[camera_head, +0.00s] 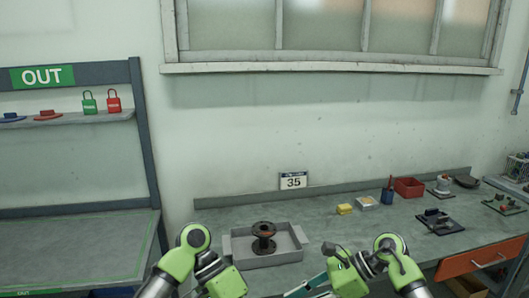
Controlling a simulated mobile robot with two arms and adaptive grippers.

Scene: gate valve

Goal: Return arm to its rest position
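My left arm comes in from the lower left, and the green body of my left gripper (226,284) is at the bottom edge, in front of the grey tray. Its fingertips are cut off by the frame. My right arm comes in from the lower right, bent inward. My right gripper (340,276) points left at the bottom edge, right of the tray. A thin teal and pale piece (308,286) shows beside it; I cannot tell what it is. A dark spool-shaped valve part (264,231) stands upright in the tray (288,256), apart from both grippers.
The workbench (335,225) holds a yellow block (344,209), a red bin (409,185), a blue cup (387,196) and dark mats with small parts (440,222). An orange drawer (470,259) is at right. The OUT shelf (70,118) stands left with a clear lower surface.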

